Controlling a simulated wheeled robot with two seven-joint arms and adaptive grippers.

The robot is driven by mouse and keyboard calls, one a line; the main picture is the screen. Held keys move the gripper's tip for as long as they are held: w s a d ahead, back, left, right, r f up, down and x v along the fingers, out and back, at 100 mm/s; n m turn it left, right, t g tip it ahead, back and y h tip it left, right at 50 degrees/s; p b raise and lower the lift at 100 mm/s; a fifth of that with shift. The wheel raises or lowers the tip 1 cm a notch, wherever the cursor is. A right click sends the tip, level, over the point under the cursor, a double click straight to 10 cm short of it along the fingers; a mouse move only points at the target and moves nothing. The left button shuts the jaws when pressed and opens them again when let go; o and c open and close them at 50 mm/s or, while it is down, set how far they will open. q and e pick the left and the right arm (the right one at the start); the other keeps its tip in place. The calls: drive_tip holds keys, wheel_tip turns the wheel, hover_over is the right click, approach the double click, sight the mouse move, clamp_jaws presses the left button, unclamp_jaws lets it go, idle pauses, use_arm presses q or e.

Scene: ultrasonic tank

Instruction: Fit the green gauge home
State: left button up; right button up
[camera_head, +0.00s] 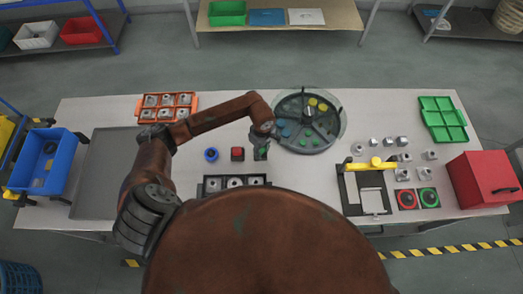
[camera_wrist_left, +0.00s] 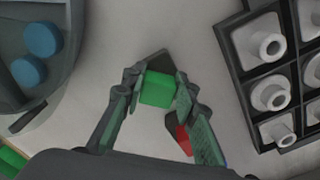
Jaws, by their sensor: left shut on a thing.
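The green gauge (camera_wrist_left: 158,90) is a bright green block in the left wrist view. My left gripper (camera_wrist_left: 157,92) is shut on it, one finger on each side. A dark flat piece (camera_wrist_left: 155,64) shows just beyond the gauge; I cannot tell whether the gauge touches it or is above it. In the head view my left gripper (camera_head: 262,142) points down at the middle of the table, right of a red block (camera_head: 237,154) and a blue round piece (camera_head: 211,154). The gripper mostly hides the gauge there. My right gripper is not in view.
A round dark tray (camera_head: 308,146) with coloured discs stands close on the right. A black rack (camera_head: 213,184) with metal parts lies in front. An orange rack (camera_head: 147,115) is at the back left, and a black frame with a yellow bar (camera_head: 374,166) at right.

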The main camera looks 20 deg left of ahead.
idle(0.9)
use_arm(q)
drive_tip(key=shift+f+b, duration=0.1)
drive_tip(key=shift+b, duration=0.4)
idle(0.9)
drive_tip(key=shift+s+f+b, duration=0.1)
drive_tip(key=shift+f+b, duration=0.05)
drive_tip(key=shift+b, duration=0.5)
idle(2.4)
drive_tip(key=o, duration=1.2)
drive_tip(key=shift+o, duration=0.2)
wheel_tip(320, 180, up, 12)
